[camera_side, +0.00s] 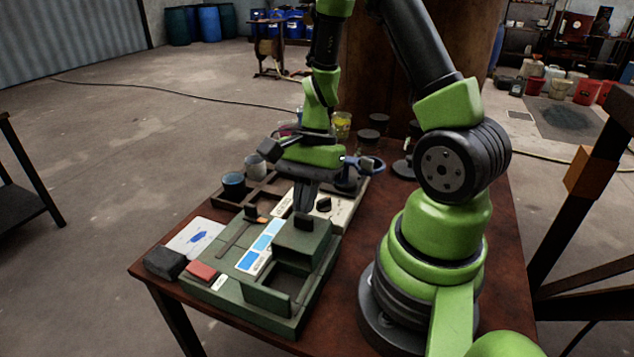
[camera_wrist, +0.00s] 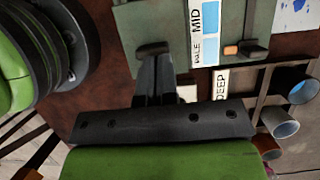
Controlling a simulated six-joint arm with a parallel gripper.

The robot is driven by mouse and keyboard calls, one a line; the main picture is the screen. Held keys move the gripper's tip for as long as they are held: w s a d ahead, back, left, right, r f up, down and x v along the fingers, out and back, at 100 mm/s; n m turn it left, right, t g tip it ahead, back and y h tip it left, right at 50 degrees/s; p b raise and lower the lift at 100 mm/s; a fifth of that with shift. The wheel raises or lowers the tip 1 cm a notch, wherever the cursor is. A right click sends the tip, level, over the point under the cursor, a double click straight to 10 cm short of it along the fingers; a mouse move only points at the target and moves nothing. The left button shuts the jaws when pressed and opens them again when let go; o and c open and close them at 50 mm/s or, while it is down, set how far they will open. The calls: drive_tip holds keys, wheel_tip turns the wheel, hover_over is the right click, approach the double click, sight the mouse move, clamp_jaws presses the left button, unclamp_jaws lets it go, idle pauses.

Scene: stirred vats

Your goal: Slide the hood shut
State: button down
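The hood (camera_side: 300,240) is a green box with a dark upright handle (camera_side: 303,222) on top. It stands at the rear of a square open well (camera_side: 285,285) on the green panel (camera_side: 225,294), leaving the well uncovered. My gripper (camera_side: 304,208) points down over the hood, its fingers close together and their tips at the handle. In the wrist view, the fingertips (camera_wrist: 155,58) meet the handle (camera_wrist: 153,47), which looks wider than the fingers. Whether any of the handle lies between the fingers cannot be told.
A red block (camera_side: 202,271), a dark block (camera_side: 164,262) and a white card (camera_side: 194,238) lie left of the well. A slider with an orange mark (camera_side: 262,219) and blue-white label strips are beside the hood. Cups (camera_side: 233,185) stand in a wooden rack behind.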

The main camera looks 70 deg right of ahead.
drive_tip(key=a, duration=0.7)
drive_tip(key=shift+a, duration=0.2)
drive_tip(key=shift+s, duration=0.1)
drive_tip(key=shift+d, duration=0.5)
drive_tip(key=d, duration=0.1)
drive_tip(key=d+r, duration=0.1)
drive_tip(key=d, duration=0.1)
drive_tip(key=shift+d, duration=0.3)
drive_tip(key=v, duration=0.8)
wheel_tip(320, 180, up, 7)
drive_tip(key=n+t+h, duration=0.2)
drive_tip(key=n+t, duration=0.1)
drive_tip(key=n, duration=0.4)
hover_over(289, 246)
drive_tip(key=s+d, duration=0.1)
drive_tip(key=d, duration=0.2)
drive_tip(key=s+a+r+n+t, duration=0.4)
drive_tip(key=r+n, duration=0.1)
drive_tip(key=n, duration=0.2)
drive_tip(key=shift+s, duration=0.3)
